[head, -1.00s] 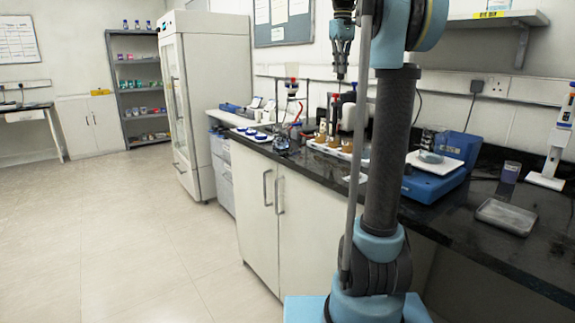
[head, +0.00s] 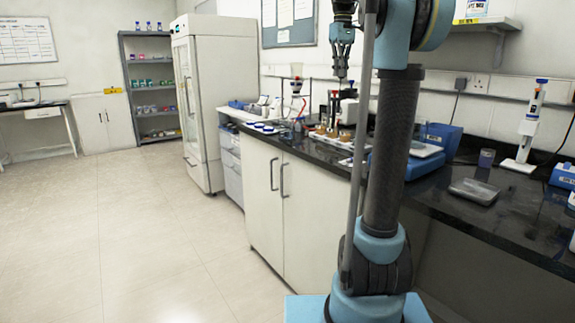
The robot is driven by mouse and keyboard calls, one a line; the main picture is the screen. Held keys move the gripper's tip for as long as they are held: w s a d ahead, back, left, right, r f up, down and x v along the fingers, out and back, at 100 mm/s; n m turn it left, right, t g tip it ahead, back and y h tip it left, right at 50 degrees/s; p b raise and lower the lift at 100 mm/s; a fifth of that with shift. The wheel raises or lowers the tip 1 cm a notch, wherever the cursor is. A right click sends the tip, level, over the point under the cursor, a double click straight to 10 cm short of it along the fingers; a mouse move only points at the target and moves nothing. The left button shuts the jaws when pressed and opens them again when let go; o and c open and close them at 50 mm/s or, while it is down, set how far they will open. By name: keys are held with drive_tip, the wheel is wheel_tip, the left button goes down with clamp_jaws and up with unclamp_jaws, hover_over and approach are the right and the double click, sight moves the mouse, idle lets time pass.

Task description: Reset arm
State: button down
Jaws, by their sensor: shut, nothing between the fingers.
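My gripper (head: 341,70) hangs pointing down at the top of the head view, left of my upright arm. It is shut and holds nothing. It is in the air in front of the wall, above the level of the black bench top (head: 535,222), and touches nothing that I can see. My arm hides part of the bench behind it.
A white fridge (head: 215,95) and grey shelves (head: 150,85) stand left. The floor (head: 125,230) is clear.

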drive_tip(key=s+f+m, duration=0.2)
drive_tip(key=s+f, duration=0.9)
drive_tip(key=f, duration=0.4)
drive_tip(key=s+f+m+t, duration=0.1)
drive_tip(key=s+f+m, duration=0.1)
drive_tip(key=s+f, duration=0.9)
drive_tip(key=s+f+m+t, duration=0.1)
drive_tip(key=s+f+m, duration=0.1)
drive_tip(key=s+f, duration=0.9)
wheel_tip(320, 180, down, 8)
drive_tip(key=shift+s+d+f+m, duration=0.2)
drive_tip(key=shift+s+d+m, duration=0.15)
drive_tip(key=shift+d+m, duration=0.1)
drive_tip(key=shift+w+f, duration=0.2)
drive_tip(key=shift+w, duration=0.25)
drive_tip(key=shift+s, duration=0.1)
